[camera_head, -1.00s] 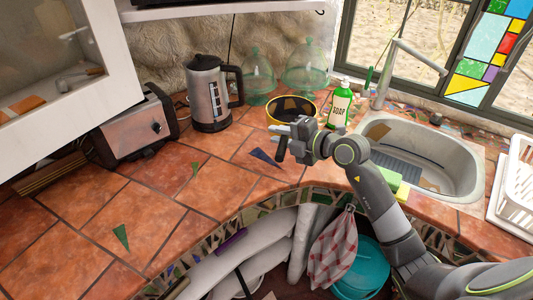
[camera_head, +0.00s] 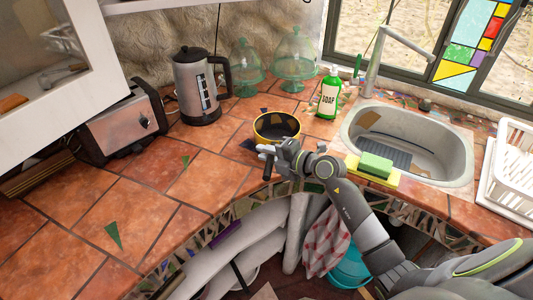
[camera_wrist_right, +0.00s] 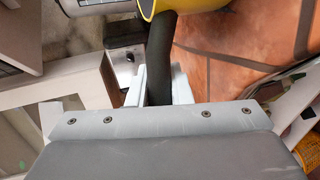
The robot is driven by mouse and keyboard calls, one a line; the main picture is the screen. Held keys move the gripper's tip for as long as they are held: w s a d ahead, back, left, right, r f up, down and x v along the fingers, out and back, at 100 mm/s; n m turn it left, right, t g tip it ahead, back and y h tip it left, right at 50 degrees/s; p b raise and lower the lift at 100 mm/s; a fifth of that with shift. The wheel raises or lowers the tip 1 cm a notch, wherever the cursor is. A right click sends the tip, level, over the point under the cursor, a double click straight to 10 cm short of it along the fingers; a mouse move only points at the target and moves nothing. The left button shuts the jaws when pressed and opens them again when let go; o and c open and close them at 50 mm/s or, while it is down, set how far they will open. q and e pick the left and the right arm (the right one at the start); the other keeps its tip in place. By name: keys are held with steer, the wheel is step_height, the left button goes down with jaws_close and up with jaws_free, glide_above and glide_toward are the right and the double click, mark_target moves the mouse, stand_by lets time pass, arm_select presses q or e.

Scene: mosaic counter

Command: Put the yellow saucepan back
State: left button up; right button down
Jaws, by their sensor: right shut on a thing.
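The yellow saucepan (camera_head: 277,126), with a dark inside, is upright over the tiled counter near its curved front edge, left of the soap. I cannot tell whether its base touches the tiles. My right gripper (camera_head: 268,156) is on the near side of the saucepan, low over the counter edge. In the right wrist view, the yellow saucepan (camera_wrist_right: 190,5) shows at the top, and its dark handle (camera_wrist_right: 160,50) runs down between the jaws, which are shut on it. My left gripper is not in view.
A kettle (camera_head: 200,88) and a toaster (camera_head: 122,125) stand at the left. Glass domes (camera_head: 297,62) and a green soap bottle (camera_head: 329,93) stand behind. A sponge (camera_head: 375,165) lies by the sink (camera_head: 455,150). The left-front tiles are clear.

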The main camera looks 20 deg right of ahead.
steer(key=c, duration=1.3)
jaws_free()
steer(key=shift+s, duration=0.1)
steer(key=shift+r, duration=0.1)
steer(key=b+v, duration=0.1)
steer(key=v, duration=1.1)
